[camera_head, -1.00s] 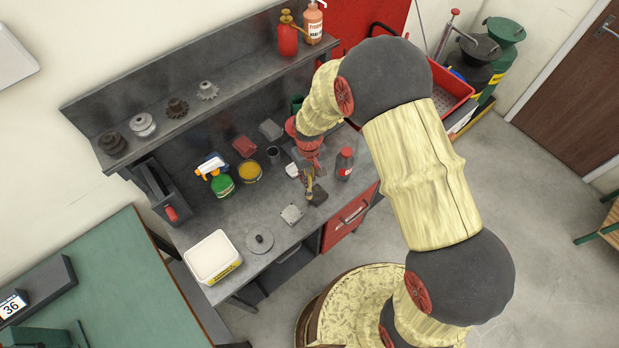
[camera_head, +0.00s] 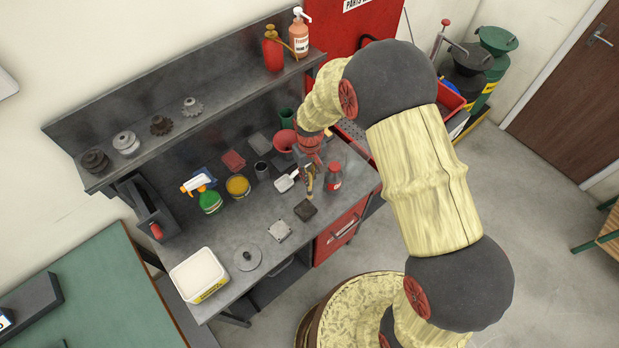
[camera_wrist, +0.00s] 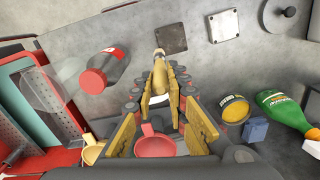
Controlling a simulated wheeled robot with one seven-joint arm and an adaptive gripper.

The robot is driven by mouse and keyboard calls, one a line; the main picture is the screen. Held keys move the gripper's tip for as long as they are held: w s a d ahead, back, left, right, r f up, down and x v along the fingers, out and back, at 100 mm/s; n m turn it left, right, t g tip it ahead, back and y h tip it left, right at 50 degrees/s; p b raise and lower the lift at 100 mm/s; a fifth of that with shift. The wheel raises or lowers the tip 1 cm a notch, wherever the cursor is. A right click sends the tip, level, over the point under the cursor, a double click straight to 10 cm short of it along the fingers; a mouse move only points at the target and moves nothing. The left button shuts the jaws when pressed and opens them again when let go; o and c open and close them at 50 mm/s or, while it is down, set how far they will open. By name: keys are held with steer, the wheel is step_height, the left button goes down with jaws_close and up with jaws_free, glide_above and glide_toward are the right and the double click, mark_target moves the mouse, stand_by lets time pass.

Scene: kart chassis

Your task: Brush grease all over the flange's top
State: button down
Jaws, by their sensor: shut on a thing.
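A round grey disc with a raised dark hub, probably the flange (camera_head: 248,257), lies flat on the bench front; part of it shows at the top of the wrist view (camera_wrist: 278,16). My gripper (camera_head: 309,166) is at the right part of the bench, shut on a tan brush (camera_head: 310,186). In the wrist view the brush (camera_wrist: 159,76) points away from the jaws, its dark end outward. I cannot tell whether it carries grease. An open yellow tin (camera_head: 238,187), perhaps the grease, stands left of the gripper, apart from it.
A dark square plate (camera_head: 305,210) and a light one with corner holes (camera_head: 279,230) lie between brush and disc. A red-capped bottle (camera_head: 334,178) stands close right of the gripper.

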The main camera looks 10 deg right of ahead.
step_height(320, 180, up, 2)
steer(key=shift+w+d+r+p, duration=0.15)
steer(key=shift+r+p, duration=0.1)
steer(key=shift+p, duration=0.3)
steer(key=shift+r+p, duration=0.5)
steer(key=shift+r, duration=0.75)
steer(key=shift+f, duration=0.15)
